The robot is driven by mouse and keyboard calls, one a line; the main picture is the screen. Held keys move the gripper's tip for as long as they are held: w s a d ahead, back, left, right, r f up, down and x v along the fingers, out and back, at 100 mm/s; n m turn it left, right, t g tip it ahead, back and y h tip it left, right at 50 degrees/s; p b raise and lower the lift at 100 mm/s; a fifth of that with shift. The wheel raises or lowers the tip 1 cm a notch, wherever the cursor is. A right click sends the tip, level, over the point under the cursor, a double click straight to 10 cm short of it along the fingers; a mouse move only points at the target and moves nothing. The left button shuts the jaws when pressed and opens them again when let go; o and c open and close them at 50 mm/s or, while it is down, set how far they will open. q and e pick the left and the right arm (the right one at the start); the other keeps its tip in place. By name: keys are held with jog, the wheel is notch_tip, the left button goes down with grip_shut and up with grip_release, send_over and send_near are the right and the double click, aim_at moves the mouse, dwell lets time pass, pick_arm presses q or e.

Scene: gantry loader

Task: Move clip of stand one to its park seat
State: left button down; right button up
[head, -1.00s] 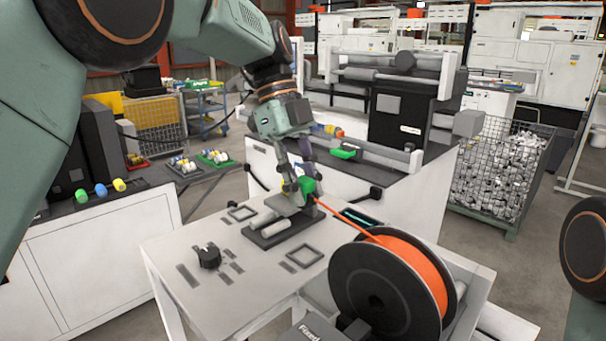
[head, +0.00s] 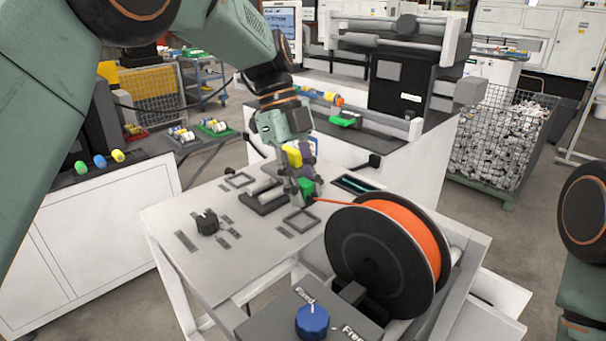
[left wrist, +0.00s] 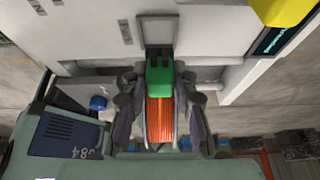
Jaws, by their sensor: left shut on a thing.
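My left gripper (head: 303,186) is shut on a green clip (head: 308,191), held low over the white table. In the left wrist view the clip (left wrist: 160,80) sits between the two fingers, overlapping the near edge of a square grey frame (left wrist: 157,18); whether it touches the frame is unclear. An orange strand (head: 336,202) runs from the clip to the spool. The dark stand (head: 268,206) with light rollers lies just left of the gripper. My right gripper is out of view.
A large black spool (head: 362,250) of orange strand takes up the table's right side. A black knob (head: 207,222) and flat grey strips lie on the left. A blue dial (head: 311,321) is on a dark panel in front. The table's front left is clear.

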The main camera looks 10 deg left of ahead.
pick_arm(q)
jog(key=shift+a+f+b, duration=0.25)
jog(key=shift+f+b, duration=0.15)
jog(key=shift+f, duration=0.6)
jog(key=shift+x, duration=0.8)
jog(key=shift+w+a+f+b, duration=0.1)
jog(key=shift+w+f+b, duration=0.1)
jog(key=shift+b, duration=0.1)
jog(key=shift+a, duration=0.1)
jog(key=c, duration=1.5)
grip_release()
jog(key=shift+r, duration=0.1)
jog(key=o, duration=0.4)
jog(key=shift+s, duration=0.15)
jog(key=shift+o, duration=0.6)
